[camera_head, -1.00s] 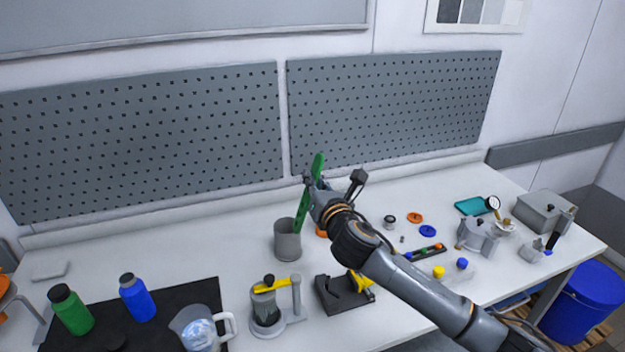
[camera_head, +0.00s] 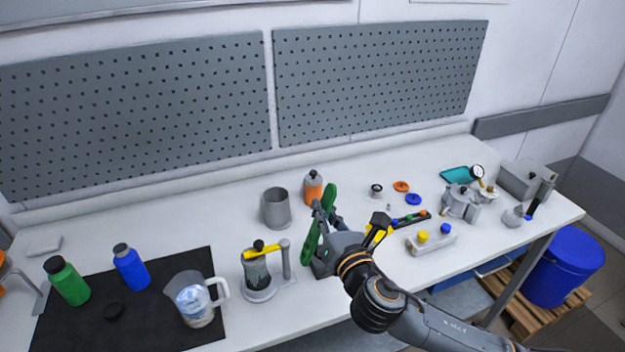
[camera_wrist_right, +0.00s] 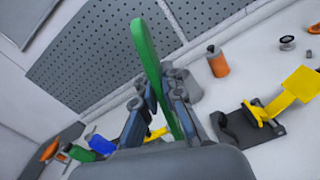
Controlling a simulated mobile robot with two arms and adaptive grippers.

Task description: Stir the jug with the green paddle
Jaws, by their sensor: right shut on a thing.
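My right gripper (camera_head: 328,222) is shut on the green paddle (camera_head: 311,236) in the head view. The paddle is a long flat green bar, held tilted to the right of the grey cup. In the right wrist view the green paddle (camera_wrist_right: 148,55) rises between the fingers of the right gripper (camera_wrist_right: 168,95). The clear jug (camera_head: 192,300), with a white handle and pale contents, stands on the black mat (camera_head: 160,335) at the front left. The paddle is well apart from the jug, to its right. My left gripper is not in view.
A yellow-levered device (camera_head: 258,275) stands between jug and paddle. The grey cup (camera_head: 276,210) and an orange bottle (camera_head: 313,188) stand behind. Green (camera_head: 68,283) and blue (camera_head: 131,268) bottles stand on the mat. Moka pots (camera_head: 462,202) are at the right.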

